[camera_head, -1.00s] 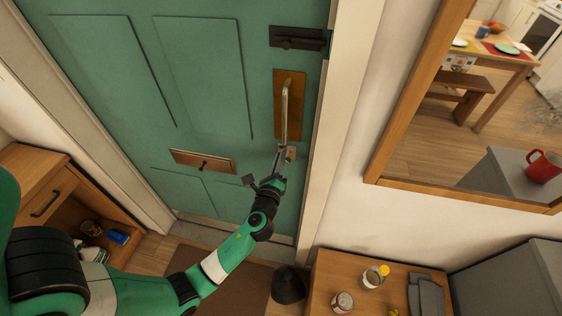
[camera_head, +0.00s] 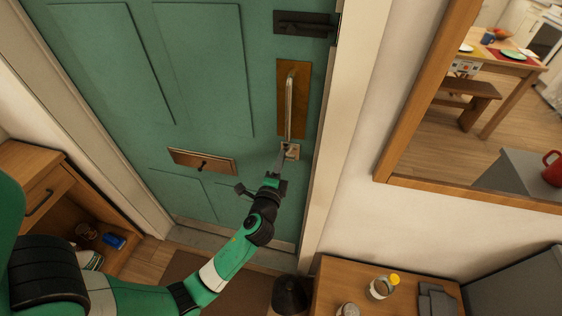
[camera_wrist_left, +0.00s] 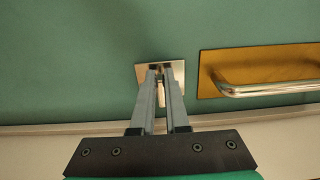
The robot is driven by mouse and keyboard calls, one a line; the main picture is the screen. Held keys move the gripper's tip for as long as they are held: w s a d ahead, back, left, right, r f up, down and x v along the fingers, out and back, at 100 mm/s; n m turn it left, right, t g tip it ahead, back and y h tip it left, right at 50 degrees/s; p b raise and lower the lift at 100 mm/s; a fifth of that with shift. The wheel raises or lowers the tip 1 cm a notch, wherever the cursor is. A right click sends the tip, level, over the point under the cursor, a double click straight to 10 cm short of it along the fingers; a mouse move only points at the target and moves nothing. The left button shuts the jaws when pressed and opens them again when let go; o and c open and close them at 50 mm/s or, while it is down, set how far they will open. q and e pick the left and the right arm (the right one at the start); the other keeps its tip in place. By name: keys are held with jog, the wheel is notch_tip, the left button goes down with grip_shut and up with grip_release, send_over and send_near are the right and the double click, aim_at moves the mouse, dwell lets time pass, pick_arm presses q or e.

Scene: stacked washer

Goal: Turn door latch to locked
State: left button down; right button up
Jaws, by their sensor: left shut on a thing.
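The green door (camera_head: 205,100) fills the middle of the head view. The door latch, a small square metal plate (camera_head: 293,152) with a turn piece, sits just below the long pull handle (camera_head: 290,105). My left gripper (camera_head: 284,147) reaches up to the latch from below. In the left wrist view, the latch plate (camera_wrist_left: 177,72) lies behind the fingertips of my left gripper (camera_wrist_left: 160,68). The fingers are shut on the latch's turn piece, which they mostly hide, so I cannot tell its exact angle. My right gripper is out of view.
A brass handle plate (camera_wrist_left: 255,65) lies close beside the latch in the left wrist view. A dark bolt (camera_head: 304,23) is higher on the door, and a mail slot (camera_head: 203,162) is at lower left. The door frame (camera_head: 345,110) runs close on the right.

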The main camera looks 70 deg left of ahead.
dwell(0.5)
pick_arm(q)
jog(key=c, duration=0.9)
grip_release()
jog(key=v, duration=1.1)
jog(key=shift+s+d+p, duration=0.2)
jog(key=shift+d+p, duration=0.05)
jog(key=shift+p, duration=0.05)
